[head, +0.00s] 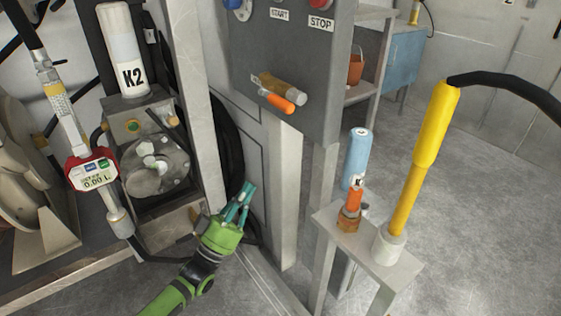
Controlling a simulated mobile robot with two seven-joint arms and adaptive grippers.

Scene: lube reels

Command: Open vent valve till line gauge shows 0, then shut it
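My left gripper (241,200), with teal fingers on a green arm, is low in the head view, right of the K2 pump unit (155,165). Its fingers are close together and I cannot tell if they are shut; nothing shows between them. A small brownish lever or fitting (195,220) shows just left of the gripper; I cannot tell if it is the vent valve. A small round green-faced dial (133,125) sits on the pump block, possibly the line gauge; its reading is too small to tell. My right gripper is out of view.
A red-cased digital meter (92,172) reading 0.00 L hangs at left. A grey START/STOP panel (290,60) stands at the centre. Open floor lies at right.

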